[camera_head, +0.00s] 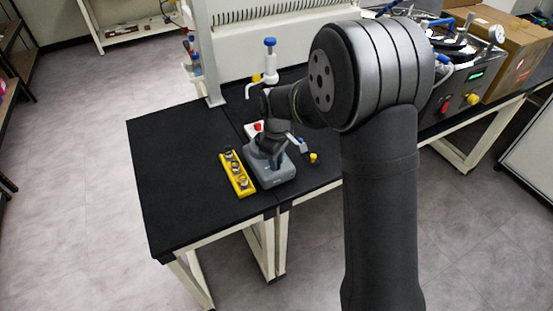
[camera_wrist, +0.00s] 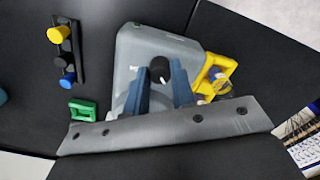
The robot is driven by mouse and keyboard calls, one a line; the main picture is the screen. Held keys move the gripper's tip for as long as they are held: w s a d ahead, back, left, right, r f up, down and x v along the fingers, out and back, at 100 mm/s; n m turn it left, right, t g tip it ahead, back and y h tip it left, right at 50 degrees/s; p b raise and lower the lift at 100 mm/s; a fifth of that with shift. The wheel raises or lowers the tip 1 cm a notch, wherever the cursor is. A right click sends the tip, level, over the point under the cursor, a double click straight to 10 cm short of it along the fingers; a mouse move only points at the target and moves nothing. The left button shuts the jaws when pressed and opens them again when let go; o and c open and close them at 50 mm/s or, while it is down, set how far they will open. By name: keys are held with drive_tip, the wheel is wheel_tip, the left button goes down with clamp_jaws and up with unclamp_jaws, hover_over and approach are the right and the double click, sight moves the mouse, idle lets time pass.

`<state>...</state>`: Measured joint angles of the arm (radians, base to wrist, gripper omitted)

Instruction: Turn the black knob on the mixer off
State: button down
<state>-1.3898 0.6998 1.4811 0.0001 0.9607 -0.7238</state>
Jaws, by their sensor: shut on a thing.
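The mixer (camera_head: 283,179) is a grey box near the front edge of the black bench. Its grey body also fills the middle of the wrist view (camera_wrist: 127,50). The black knob (camera_wrist: 160,68) shows there between the tips of my two blue fingers. My gripper (camera_wrist: 161,75) is shut on the knob, one finger on each side. In the head view my gripper (camera_head: 276,160) points down at the mixer, and the arm hides the knob and part of the mixer's top.
A yellow rack (camera_head: 250,188) stands close to the mixer's left side. On its other side is a small black rack (camera_wrist: 80,50) with yellow and blue-capped items. A green piece (camera_wrist: 82,109) lies near my gripper. The bench's left part (camera_head: 170,170) is clear.

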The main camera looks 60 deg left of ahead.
drive_tip(key=shift+n, duration=1.7)
drive_tip(key=c, duration=1.2)
unclamp_jaws()
wheel_tip(320, 180, up, 17)
drive_tip(key=shift+r, duration=0.2)
drive_tip(key=shift+f, duration=0.1)
